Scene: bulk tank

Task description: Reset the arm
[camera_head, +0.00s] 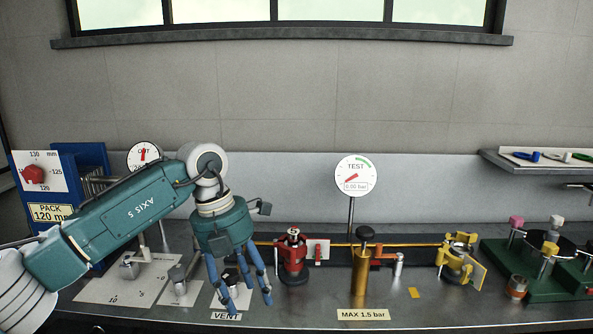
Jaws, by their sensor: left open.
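My left arm comes in from the left, and its left gripper (238,296) points down over the front of the bench by the VENT label (225,316). Its blue fingers are spread and open. A small dark-topped fitting (230,277) shows between and behind the fingers, and I cannot tell whether they touch it. Nothing is seen held. My right gripper is not in view.
On the bench (420,312) stand a red valve (292,257), a brass cylinder (361,270), a yellow clamp (456,262) and a green fixture (545,262). A TEST gauge (355,175) rises behind them. A blue pack unit (45,180) stands left. The front right bench is mostly clear.

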